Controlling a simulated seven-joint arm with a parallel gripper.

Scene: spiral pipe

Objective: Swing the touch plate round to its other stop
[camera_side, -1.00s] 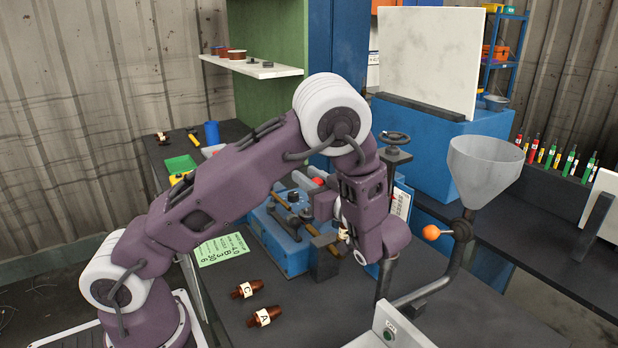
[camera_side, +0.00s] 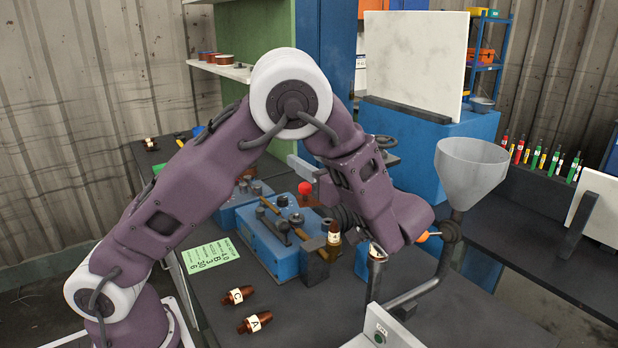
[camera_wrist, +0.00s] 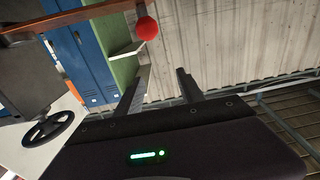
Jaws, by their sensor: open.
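I cannot tell for sure which part is the touch plate. A red ball knob (camera_side: 305,188) stands at the back of the blue bench unit (camera_side: 262,240), with a pale flat bar (camera_side: 301,167) just behind it. In the wrist view the red knob (camera_wrist: 147,28) shows beyond my fingertips, close to a brown bar (camera_wrist: 85,15) along the top left. My gripper (camera_wrist: 158,82) is open, with nothing seen between its two dark fingers. In the side view its fingers are hidden behind my wrist.
A brown labelled piece (camera_side: 334,233) stands by the blue unit, and another (camera_side: 375,250) sits at the upright tube. Pieces C (camera_side: 238,295) and A (camera_side: 255,322) lie in front. A grey funnel (camera_side: 470,170) and orange knob (camera_side: 424,236) are right. A black handwheel (camera_wrist: 49,128) shows at left.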

